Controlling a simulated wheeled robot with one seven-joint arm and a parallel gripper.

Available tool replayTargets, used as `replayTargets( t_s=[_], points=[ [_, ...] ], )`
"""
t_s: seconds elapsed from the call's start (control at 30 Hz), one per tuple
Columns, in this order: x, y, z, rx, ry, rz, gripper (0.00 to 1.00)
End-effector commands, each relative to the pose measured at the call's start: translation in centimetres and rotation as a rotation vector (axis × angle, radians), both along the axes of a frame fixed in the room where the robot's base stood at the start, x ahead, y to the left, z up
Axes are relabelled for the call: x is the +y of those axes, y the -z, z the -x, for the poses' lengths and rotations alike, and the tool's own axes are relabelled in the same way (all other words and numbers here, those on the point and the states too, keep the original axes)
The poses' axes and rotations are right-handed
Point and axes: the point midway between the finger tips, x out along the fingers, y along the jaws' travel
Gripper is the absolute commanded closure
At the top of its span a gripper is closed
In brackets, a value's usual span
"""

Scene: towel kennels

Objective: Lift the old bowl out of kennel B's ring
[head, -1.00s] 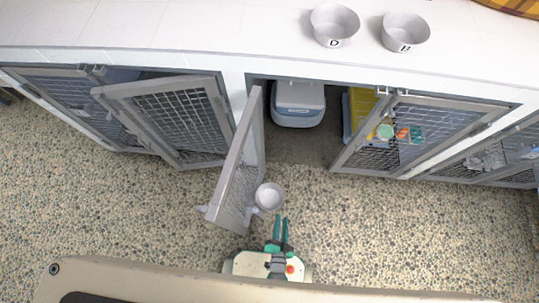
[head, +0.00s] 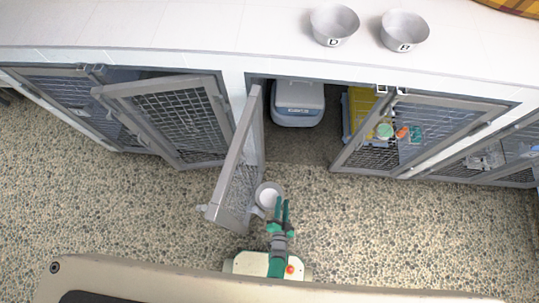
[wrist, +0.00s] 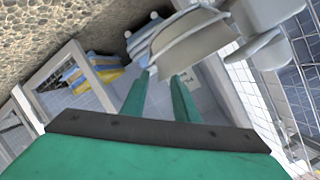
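The old bowl (head: 268,197) is a light grey bowl held at the outer side of the open mesh door (head: 236,170). It also shows large and tilted in the wrist view (wrist: 195,42). The ring under it is mostly hidden in the head view. My gripper (head: 283,202) is at the bowl's right edge in the head view, its two green fingers apart with nothing clearly between them. In the wrist view my fingers (wrist: 161,78) reach up toward the bowl's lower rim. I cannot tell whether they touch it. No letter is readable on this door.
Bowls marked D (head: 334,26) and another letter (head: 405,32) stand on the white counter (head: 200,30). A grey-blue litter box (head: 298,103) sits inside the open kennel. The pebbled floor right of my gripper is clear.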

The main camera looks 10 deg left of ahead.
Motion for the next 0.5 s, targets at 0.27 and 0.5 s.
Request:
replayTargets(
  t_s=[0.27,0.5],
  points=[
    [0.07,0.02,0.01,0.000,-0.002,0.001,0.90],
    [0.06,0.00,-0.01,0.000,-0.002,0.001,1.00]
  ],
)
